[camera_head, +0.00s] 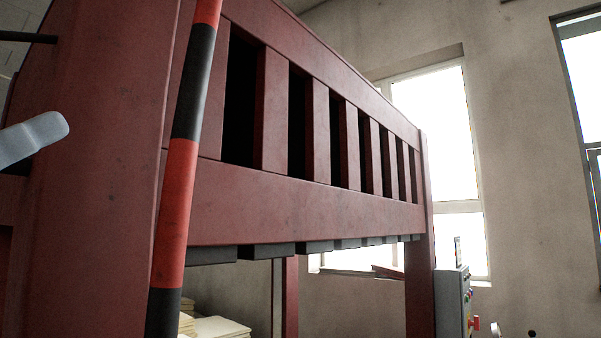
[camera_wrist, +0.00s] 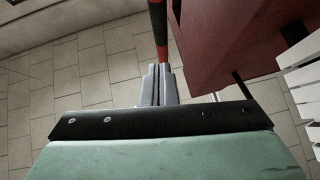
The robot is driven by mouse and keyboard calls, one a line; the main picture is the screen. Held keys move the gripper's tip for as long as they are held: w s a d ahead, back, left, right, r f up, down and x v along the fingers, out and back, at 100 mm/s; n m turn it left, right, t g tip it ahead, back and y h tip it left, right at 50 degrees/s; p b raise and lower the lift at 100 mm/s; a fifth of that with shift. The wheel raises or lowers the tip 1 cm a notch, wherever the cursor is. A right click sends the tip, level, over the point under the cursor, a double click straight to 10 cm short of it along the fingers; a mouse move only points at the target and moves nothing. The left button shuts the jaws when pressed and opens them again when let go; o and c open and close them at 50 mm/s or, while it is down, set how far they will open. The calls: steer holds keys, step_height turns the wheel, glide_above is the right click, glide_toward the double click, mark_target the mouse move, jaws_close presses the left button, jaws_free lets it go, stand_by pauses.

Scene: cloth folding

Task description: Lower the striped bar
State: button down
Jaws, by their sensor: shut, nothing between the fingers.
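The striped bar (camera_head: 182,170), red and black, stands almost upright and slightly tilted in front of the red press frame in the head view. Its top and bottom run out of the picture. A black and red length of the bar (camera_wrist: 158,25) also shows at the top of the wrist view, just beyond the fingertips. My gripper (camera_wrist: 157,72) has its grey fingers shut together with nothing between them. The fingertips line up with the bar in the picture. I cannot tell whether they touch it.
The red frame (camera_head: 300,205) with a slatted side fills the middle. A grey control box (camera_head: 452,300) with buttons stands at the lower right. Pale stacked sheets (camera_head: 218,328) lie below the frame. In the wrist view, white slats (camera_wrist: 300,75) are at right and tiled floor (camera_wrist: 85,75) is open at left.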

steer(key=shift+w+d+f+p+x, duration=0.1)
steer(key=shift+w+f+p+x, duration=0.4)
steer(key=shift+x, duration=1.4)
steer(key=shift+w+d+f+p+x, duration=0.15)
steer(key=shift+p+x, duration=0.65)
steer(key=shift+x, duration=1.05)
steer(key=shift+w+d+f+p+x, duration=0.15)
steer(key=shift+f+p+x, duration=0.4)
steer(key=shift+x, duration=1.35)
steer(key=shift+r, duration=0.2)
